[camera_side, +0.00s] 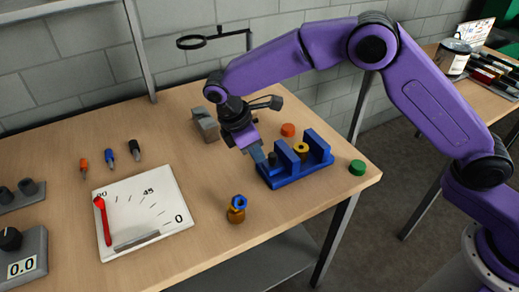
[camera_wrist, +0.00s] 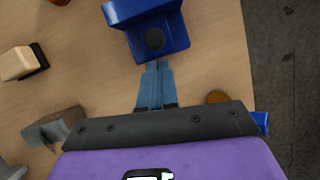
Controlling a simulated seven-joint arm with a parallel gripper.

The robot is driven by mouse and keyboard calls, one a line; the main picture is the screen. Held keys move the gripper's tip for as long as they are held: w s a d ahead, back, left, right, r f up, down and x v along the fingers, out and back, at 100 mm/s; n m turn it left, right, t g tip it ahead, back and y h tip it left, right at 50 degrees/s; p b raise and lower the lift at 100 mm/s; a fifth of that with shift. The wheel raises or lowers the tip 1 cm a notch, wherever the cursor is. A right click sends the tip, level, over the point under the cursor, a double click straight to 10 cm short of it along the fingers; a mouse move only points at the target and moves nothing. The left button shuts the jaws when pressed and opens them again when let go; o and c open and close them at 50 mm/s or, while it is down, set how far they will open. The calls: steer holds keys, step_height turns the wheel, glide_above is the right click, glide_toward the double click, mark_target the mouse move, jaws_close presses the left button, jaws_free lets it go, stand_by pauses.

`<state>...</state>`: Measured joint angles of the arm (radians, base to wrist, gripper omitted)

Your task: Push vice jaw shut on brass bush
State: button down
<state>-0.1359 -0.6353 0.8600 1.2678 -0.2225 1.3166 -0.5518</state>
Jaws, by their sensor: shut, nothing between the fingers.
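The blue vice (camera_side: 292,176) stands near the table's right edge, with two upright blue jaws. The brass bush (camera_side: 301,149) stands between the left jaw (camera_side: 286,157) and the right jaw (camera_side: 317,146). I cannot tell whether the left jaw touches it. My gripper (camera_side: 258,155) is shut and empty, pointing down at the vice's left end. In the wrist view its fingertips (camera_wrist: 157,66) are just short of the blue body; the bush is hidden there.
A grey block (camera_side: 205,124) is behind my gripper. A white dial board (camera_side: 145,211) lies left.

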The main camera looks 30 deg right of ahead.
steer(key=shift+s+d, duration=0.1)
steer(key=shift+d, duration=0.35)
